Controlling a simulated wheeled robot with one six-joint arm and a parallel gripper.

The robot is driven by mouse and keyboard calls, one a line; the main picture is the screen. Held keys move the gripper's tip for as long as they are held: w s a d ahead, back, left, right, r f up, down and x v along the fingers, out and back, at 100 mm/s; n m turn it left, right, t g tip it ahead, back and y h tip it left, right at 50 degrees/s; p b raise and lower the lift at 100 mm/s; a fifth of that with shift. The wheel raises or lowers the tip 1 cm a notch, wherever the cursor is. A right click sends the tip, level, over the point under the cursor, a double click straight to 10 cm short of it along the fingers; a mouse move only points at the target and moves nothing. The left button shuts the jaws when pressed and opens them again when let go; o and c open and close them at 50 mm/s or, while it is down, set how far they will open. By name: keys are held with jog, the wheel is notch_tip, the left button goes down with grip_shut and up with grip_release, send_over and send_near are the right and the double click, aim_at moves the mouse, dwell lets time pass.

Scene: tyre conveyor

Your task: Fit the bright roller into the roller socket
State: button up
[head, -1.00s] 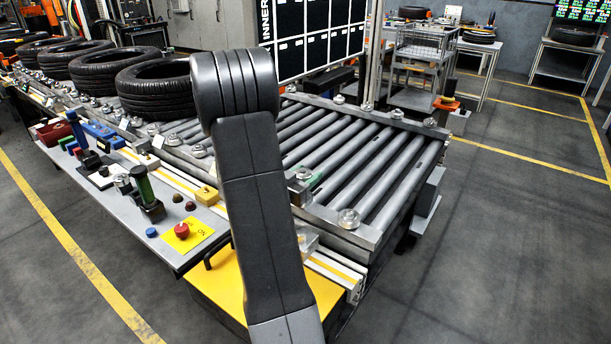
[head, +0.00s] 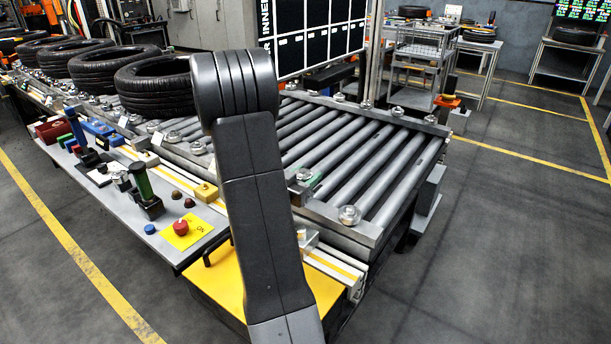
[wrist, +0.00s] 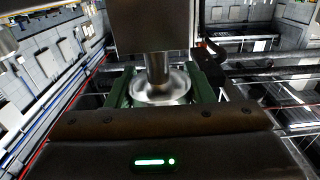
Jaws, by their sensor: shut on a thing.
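In the wrist view my gripper (wrist: 162,75) has its two green-padded fingers closed on a bright metal piece, which I take to be the bright roller (wrist: 162,93). It shows as a shiny round collar with a narrower shaft rising from it. A dark grey block (wrist: 150,25) covers the shaft's far end. In the head view my grey arm stands across the middle and hides my gripper and the roller. The conveyor (head: 365,236) with its grey rollers lies behind the arm. I cannot make out the roller socket for certain in either view.
Several black tyres (head: 158,88) lie on the conveyor at the back left. A control shelf (head: 190,243) with a red button (head: 180,228) runs along its front left. A wire cart (head: 420,62) stands behind. The floor at right is clear.

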jog(key=shift+f+b, duration=1.15)
jog(key=shift+f, duration=0.3)
jog(key=o, duration=1.2)
jog(key=shift+a, duration=0.1)
jog(key=v, duration=0.7)
jog(key=shift+s+a, duration=0.1)
jog(key=shift+s, duration=0.1)
jog(key=shift+w, duration=0.1)
